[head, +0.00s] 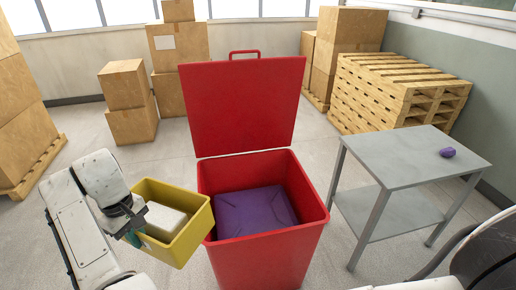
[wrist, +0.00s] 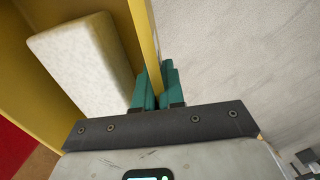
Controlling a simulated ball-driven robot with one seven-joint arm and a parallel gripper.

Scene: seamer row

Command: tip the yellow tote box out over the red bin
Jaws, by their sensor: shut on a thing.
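The yellow tote box (head: 184,251) is held by my gripper (head: 134,232) at its left wall, beside the red bin. It is tilted somewhat, and a whitish block (head: 164,219) lies inside it. In the wrist view, my gripper's green fingers (wrist: 155,90) are shut on the yellow wall, with the whitish block (wrist: 85,65) to the left. The red bin (head: 265,262) stands right of the tote with its lid (head: 243,105) raised. A purple thing (head: 254,211) lies inside the bin. The tote's right edge overlaps the bin's left side in the head view.
A grey metal table (head: 408,158) with a small purple object (head: 447,152) stands to the right. Wooden pallets (head: 390,95) are stacked behind it. Cardboard boxes (head: 126,90) stand at the back and left. Floor is open between the bin and the back boxes.

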